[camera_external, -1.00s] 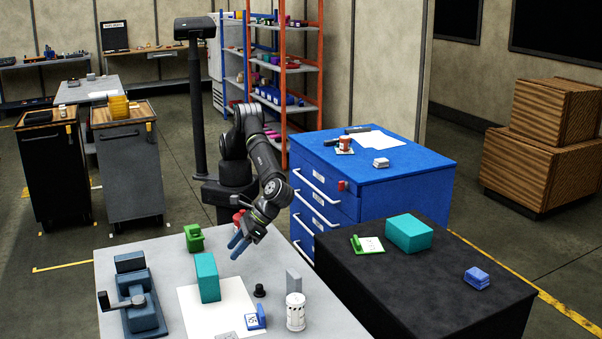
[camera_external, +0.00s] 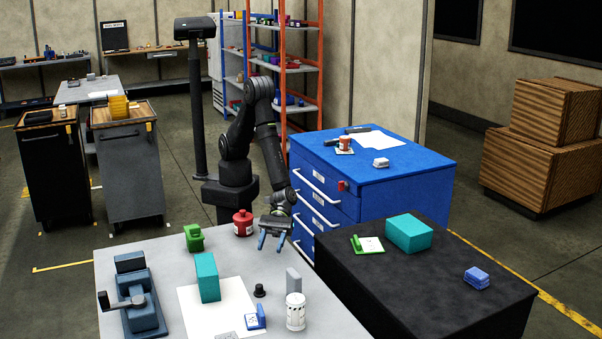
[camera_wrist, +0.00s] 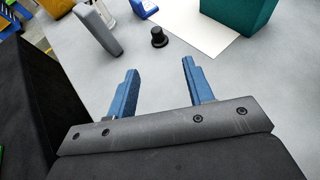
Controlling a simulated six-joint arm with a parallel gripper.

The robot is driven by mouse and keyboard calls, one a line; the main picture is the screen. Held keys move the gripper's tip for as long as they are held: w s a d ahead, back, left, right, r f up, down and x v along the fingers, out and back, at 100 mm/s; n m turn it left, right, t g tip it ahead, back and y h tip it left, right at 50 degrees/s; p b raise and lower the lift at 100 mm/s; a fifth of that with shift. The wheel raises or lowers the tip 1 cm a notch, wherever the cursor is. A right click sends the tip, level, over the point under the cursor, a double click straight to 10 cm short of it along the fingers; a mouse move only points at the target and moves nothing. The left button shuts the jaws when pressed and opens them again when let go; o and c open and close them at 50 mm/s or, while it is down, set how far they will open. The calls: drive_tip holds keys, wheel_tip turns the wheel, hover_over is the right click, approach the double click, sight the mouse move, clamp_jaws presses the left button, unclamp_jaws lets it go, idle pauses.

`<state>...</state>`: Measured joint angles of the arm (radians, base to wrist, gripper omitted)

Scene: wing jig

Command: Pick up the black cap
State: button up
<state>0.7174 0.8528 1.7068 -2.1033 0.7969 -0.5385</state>
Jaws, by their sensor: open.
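The small black cap (camera_external: 260,290) stands on the grey table between the teal block and the white canister, just right of the white paper. In the wrist view the black cap (camera_wrist: 159,37) shows upright beyond the fingertips, near the paper's edge. My gripper (camera_external: 272,242) hangs over the back part of the grey table, behind the cap and apart from it. Its blue fingers (camera_wrist: 160,75) are spread with nothing between them.
A teal block (camera_external: 207,277) stands on white paper (camera_external: 232,300). A grey plate (camera_external: 293,281) and white canister (camera_external: 295,312) stand right of the cap. A blue item (camera_external: 256,317) lies in front. A red jar (camera_external: 242,223) stands at the back. Bare tabletop lies between gripper and cap.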

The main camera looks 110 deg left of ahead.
approach(259, 285)
drive_tip(key=x, duration=0.4)
drive_tip(key=shift+s+d+f, duration=0.15)
drive_tip(key=shift+s+f, duration=0.1)
drive_tip(key=shift+f, duration=0.25)
drive_tip(key=shift+w+x, duration=0.15)
drive_tip(key=shift+x, duration=1.3)
drive_tip(key=shift+w+x, duration=0.15)
drive_tip(key=shift+x, duration=1.3)
clamp_jaws()
